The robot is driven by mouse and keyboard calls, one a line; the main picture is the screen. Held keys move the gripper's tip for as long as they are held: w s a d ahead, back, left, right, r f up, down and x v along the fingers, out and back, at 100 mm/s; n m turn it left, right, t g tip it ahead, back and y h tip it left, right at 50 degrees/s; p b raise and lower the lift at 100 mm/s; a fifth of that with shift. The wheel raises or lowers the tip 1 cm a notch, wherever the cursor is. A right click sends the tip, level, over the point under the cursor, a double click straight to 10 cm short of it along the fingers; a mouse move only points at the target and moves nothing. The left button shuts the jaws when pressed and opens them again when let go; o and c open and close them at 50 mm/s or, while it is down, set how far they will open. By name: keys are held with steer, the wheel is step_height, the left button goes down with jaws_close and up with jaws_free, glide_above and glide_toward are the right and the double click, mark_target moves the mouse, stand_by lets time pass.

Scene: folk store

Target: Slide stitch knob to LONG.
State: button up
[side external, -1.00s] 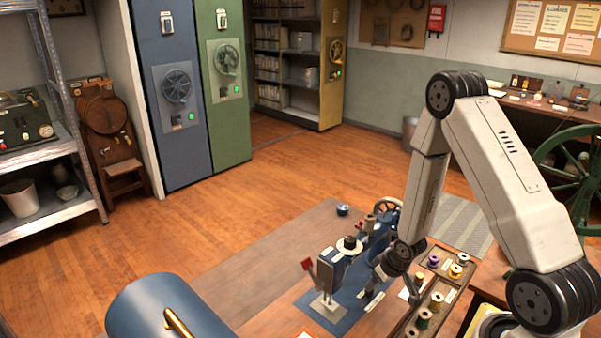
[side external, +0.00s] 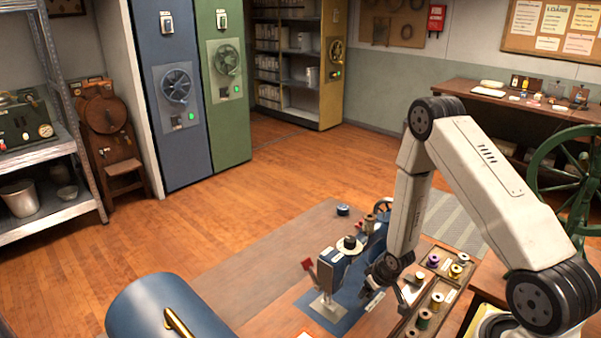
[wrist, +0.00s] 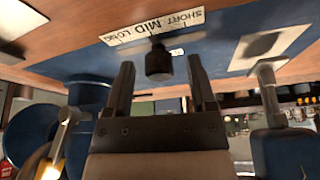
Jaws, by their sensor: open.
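The dark stitch knob (wrist: 158,65) shows in the wrist view, beside the MID word of the white SHORT–MID–LONG label (wrist: 150,28). LONG is at the label's left end there. My gripper (wrist: 160,66) is open, with one finger on each side of the knob and visible gaps between. In the side view, my gripper (side external: 374,284) is low beside the blue sewing machine (side external: 332,270); the knob cannot be made out there.
A wooden tray (side external: 408,328) with several thread spools stands just right of my gripper. The machine's blue base (side external: 322,308) and a red-tipped lever (side external: 308,265) are to the left. A blue cylinder (side external: 165,310) with a brass handle is in the foreground.

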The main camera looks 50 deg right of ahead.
jaws_close()
stand_by(1.3)
